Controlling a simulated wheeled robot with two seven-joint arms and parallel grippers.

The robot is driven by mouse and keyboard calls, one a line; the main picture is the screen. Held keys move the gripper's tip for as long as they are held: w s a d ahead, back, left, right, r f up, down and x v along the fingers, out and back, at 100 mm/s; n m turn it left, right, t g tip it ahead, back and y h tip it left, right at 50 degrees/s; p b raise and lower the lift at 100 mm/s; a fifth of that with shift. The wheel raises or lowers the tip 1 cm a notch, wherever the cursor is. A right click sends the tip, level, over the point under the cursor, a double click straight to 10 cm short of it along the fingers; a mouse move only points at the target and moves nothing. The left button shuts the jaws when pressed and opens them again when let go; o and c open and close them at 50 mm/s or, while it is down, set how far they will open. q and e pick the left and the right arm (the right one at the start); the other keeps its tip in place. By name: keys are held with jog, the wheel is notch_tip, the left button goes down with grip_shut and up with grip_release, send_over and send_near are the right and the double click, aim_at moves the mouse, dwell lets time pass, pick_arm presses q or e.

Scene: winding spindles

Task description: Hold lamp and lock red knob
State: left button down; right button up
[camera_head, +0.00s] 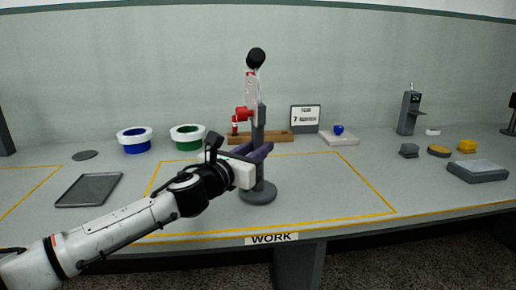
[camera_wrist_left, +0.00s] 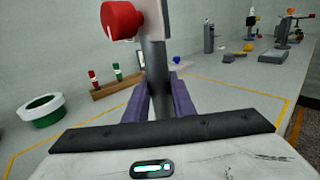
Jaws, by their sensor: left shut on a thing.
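The lamp stands upright on a round dark base (camera_head: 258,193) inside the yellow outline. It has a grey post (camera_head: 259,118), which also shows in the left wrist view (camera_wrist_left: 155,70), and a black ball-shaped head (camera_head: 256,58) at the top. The red knob (camera_head: 243,113) sticks out from the side of the post's upper part; it looms large in the left wrist view (camera_wrist_left: 121,20). My left gripper (camera_head: 262,151) is shut on the lamp post below the knob, with its purple fingers (camera_wrist_left: 182,97) on either side. My right gripper is not in view.
A wooden rack (camera_head: 275,137) with small red and green pieces stands behind the lamp. Blue (camera_head: 135,146) and green (camera_head: 187,143) white-rimmed bowls are at the back left. A grey tray (camera_head: 90,189) lies left. The outlined area right of the lamp is clear.

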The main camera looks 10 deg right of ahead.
pick_arm(q)
jog(key=shift+f+b, duration=0.45)
jog(key=shift+f, duration=0.4)
dwell(0.6)
jog(key=c, duration=1.4)
grip_release()
jog(key=shift+f, duration=0.2)
jog(key=shift+r, duration=0.1)
jog(key=shift+s+a, duration=0.1)
